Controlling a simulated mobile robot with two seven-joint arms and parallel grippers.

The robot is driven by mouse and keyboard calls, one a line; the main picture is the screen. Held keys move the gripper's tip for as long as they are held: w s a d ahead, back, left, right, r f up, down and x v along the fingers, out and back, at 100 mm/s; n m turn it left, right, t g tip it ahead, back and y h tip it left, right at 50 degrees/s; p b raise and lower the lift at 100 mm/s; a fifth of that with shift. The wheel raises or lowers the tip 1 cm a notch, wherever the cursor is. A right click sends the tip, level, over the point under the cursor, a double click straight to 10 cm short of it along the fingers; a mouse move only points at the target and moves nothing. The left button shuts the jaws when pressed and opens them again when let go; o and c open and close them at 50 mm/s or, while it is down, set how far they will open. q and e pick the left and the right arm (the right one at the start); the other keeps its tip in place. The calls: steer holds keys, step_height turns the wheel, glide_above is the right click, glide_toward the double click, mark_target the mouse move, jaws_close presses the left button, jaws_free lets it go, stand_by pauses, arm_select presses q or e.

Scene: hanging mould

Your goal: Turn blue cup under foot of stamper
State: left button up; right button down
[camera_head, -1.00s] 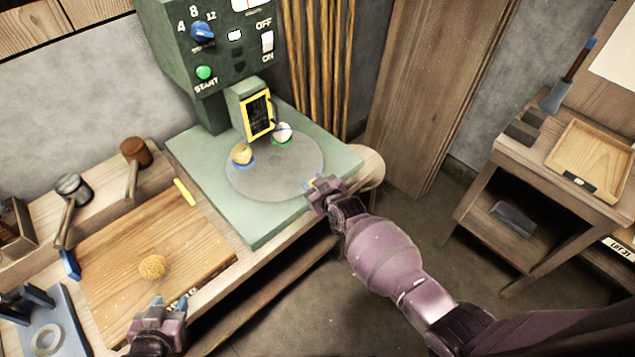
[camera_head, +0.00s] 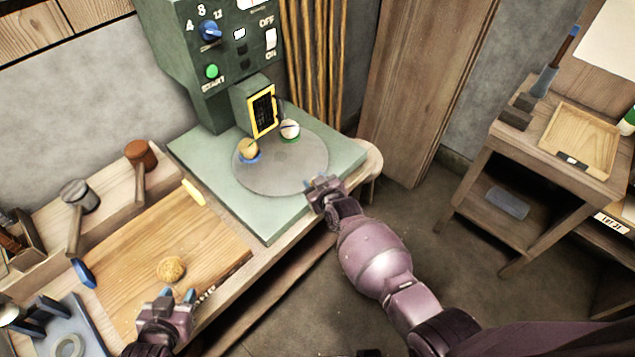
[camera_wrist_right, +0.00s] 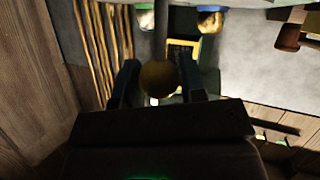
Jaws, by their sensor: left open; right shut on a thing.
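The blue cup (camera_head: 249,158), with a pale yellow-brown rounded top, stands at the left of a round grey disc (camera_head: 283,179). A white-topped green cup (camera_head: 290,131) stands on the disc's far side. The green stamper (camera_head: 222,105) rises behind, with a yellow-framed dark panel (camera_head: 263,110) in front. Its foot is not clearly visible. My right gripper (camera_head: 322,184) is at the bench's right front edge. In the right wrist view it is shut on a round yellowish knob (camera_wrist_right: 159,77) on a grey rod. My left gripper (camera_head: 178,297) is open and empty over the board's front edge.
A wooden board (camera_head: 190,235) with a round biscuit-like piece (camera_head: 172,269) and a yellow stick (camera_head: 193,193) lies left of the stamper. Two mallets (camera_head: 140,165) (camera_head: 77,205) lie beyond it. A side table with a wooden tray (camera_head: 583,140) stands at the right.

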stand_by(0.5)
steer(key=c, duration=0.7)
jaws_free()
steer(key=shift+s, duration=0.1)
steer(key=shift+p+v, duration=0.75)
steer(key=shift+v, duration=4.6)
steer(key=shift+c, duration=0.3)
